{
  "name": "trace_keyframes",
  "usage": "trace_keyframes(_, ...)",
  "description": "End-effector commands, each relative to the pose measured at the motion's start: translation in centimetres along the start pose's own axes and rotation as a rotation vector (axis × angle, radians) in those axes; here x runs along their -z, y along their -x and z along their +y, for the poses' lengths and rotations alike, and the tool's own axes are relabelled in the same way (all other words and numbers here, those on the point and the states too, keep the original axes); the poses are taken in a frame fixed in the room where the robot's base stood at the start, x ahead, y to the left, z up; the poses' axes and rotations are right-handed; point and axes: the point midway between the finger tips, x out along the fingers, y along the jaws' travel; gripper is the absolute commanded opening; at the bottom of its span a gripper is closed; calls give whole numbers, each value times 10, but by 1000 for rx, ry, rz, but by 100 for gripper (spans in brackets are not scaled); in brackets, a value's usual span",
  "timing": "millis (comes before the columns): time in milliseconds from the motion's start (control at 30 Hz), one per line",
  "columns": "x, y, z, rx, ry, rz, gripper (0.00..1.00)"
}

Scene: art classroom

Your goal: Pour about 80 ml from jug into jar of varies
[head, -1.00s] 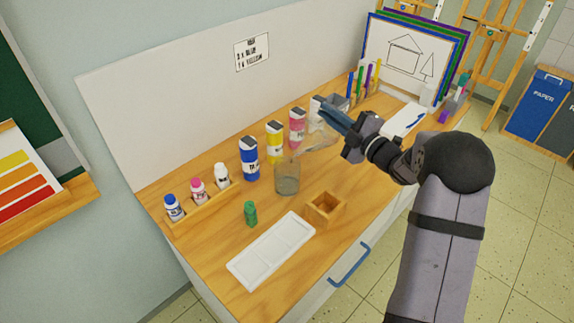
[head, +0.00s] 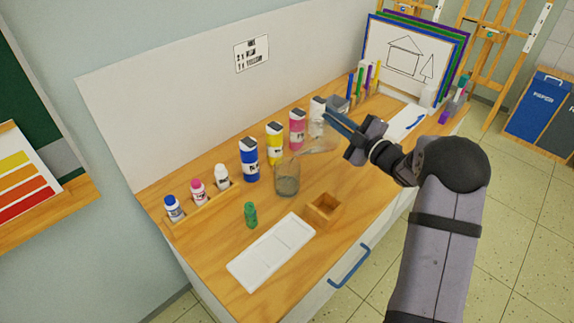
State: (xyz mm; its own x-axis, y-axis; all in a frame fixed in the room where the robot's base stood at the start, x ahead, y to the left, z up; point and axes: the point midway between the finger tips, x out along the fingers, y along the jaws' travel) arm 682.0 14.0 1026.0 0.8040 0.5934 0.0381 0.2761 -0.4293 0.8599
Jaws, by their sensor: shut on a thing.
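The clear jug (head: 321,140) is tilted, with its mouth end towards the left, above and right of the jar. My gripper (head: 338,119) is shut on the jug; the fingers partly hide its far side. The clear glass jar (head: 287,178) stands upright on the wooden table, with a greyish content in its lower part. The jug's lip is close to the jar's rim; I cannot make out a stream between them.
Blue (head: 249,160), yellow (head: 275,144) and pink (head: 297,130) paint bottles stand behind the jar. A rack (head: 210,198) holds small bottles at left.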

Motion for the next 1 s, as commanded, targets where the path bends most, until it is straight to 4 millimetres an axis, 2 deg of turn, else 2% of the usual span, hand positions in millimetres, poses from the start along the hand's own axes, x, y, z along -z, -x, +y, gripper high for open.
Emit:
trace_keyframes(33, -16, 1, -9, -1, -85, -8, 0)
trace_keyframes(67, -23, 1, -11, -1, -134, -10, 0)
trace_keyframes(100, -23, 0, -5, -3, -188, -11, 0)
trace_keyframes(200, -28, 0, -4, -3, -272, -15, 0)
trace_keyframes(433, -32, 0, -8, -3, -299, -17, 0)
trace_keyframes(733, -49, 1, -17, -5, -410, -23, 0)
trace_keyframes(1000, -51, 1, -17, -5, -431, -24, 0)
